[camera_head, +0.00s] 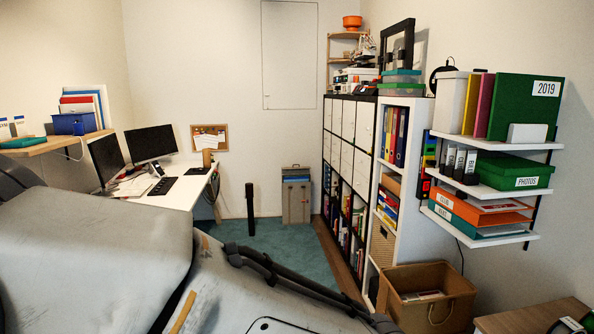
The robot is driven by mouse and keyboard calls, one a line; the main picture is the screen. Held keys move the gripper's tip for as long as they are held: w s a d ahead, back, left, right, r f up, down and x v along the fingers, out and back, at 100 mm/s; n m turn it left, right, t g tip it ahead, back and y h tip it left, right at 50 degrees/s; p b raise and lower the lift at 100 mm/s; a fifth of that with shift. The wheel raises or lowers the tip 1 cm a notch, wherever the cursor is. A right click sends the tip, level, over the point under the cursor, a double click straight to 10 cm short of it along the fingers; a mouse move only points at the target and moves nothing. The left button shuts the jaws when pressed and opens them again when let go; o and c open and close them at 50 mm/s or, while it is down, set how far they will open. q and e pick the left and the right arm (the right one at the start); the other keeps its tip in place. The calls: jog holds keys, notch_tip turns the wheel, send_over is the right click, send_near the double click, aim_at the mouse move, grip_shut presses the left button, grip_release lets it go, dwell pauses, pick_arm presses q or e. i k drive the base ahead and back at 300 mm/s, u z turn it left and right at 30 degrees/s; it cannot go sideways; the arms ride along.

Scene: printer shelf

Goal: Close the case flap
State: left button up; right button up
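A tall beige-grey case (297,204) stands upright on the floor against the far wall, well away from me. It has a small handle-like part on top and a darker upper front with a few colored items at its top edge. I cannot tell whether this is the case with the flap, or how its flap stands. Neither of my grippers is visible. Large pale grey surfaces fill the lower left foreground and hide the floor there.
A white desk (180,192) with two monitors (152,143) stands left. A bookcase (346,160) with white-fronted upper compartments lines the right. Wall shelves (487,190) and an open brown box (430,310) are nearer. Teal carpet (290,242) is clear before the case.

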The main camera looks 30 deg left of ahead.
aim_at(299, 170)
jog(key=u, duration=0.2)
jog(key=i, duration=0.75)
jog(key=u, duration=0.75)
jog(key=i, duration=1.95)
jog(key=u, duration=0.5)
jog(key=i, duration=3.9)
jog(key=z, duration=0.8)
jog(key=i, duration=1.85)
jog(key=z, duration=0.5)
